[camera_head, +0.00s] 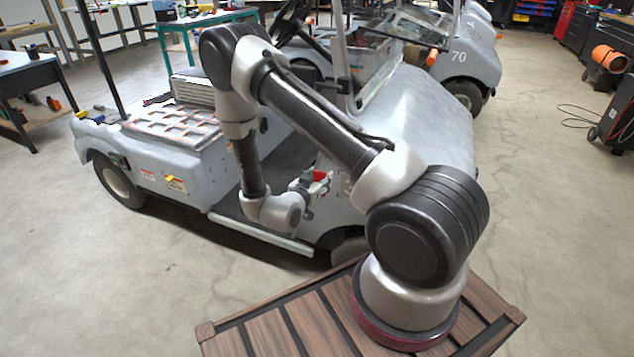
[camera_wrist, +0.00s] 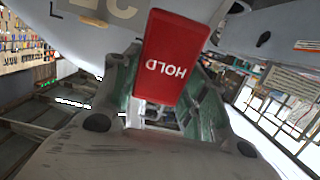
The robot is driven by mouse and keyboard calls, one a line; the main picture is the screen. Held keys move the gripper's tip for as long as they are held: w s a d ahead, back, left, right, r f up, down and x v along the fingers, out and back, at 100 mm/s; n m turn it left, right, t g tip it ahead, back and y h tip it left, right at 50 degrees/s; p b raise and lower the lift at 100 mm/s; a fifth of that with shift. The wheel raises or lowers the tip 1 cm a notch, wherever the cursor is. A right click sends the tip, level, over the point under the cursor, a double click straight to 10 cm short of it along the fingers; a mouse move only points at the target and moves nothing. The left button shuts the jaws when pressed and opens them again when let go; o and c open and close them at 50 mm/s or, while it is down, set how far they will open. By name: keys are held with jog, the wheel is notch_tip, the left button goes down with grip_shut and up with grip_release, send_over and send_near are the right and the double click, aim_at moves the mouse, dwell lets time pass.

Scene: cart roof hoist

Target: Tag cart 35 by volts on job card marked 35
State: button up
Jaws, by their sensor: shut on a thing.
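My gripper (camera_head: 308,186) is shut on a red tag (camera_wrist: 170,58) with white letters reading HOLD, upside down in the wrist view. The tag also shows small and red in the head view (camera_head: 321,176). The gripper is beside the near grey cart (camera_head: 425,130), at the open side by its front body. Part of a pale marking (camera_wrist: 118,9) shows on a grey surface at the top of the wrist view, cut off and unreadable. My arm hides part of the cart. No job card marked 35 can be made out.
Another grey cart marked 70 (camera_head: 462,62) stands behind. The near cart's rear has a tray of battery-like blocks (camera_head: 172,127) and a small yellow item (camera_head: 170,179) on its side. A workbench (camera_head: 22,65) is at left, a dark machine (camera_head: 618,115) at right. Floor at lower left is clear.

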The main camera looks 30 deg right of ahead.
jog(key=r+x, duration=0.1)
jog(key=x, duration=0.5)
jog(key=shift+f, duration=0.25)
dwell(0.3)
jog(key=shift+w+d, duration=0.15)
dwell(0.4)
jog(key=o, duration=1.2)
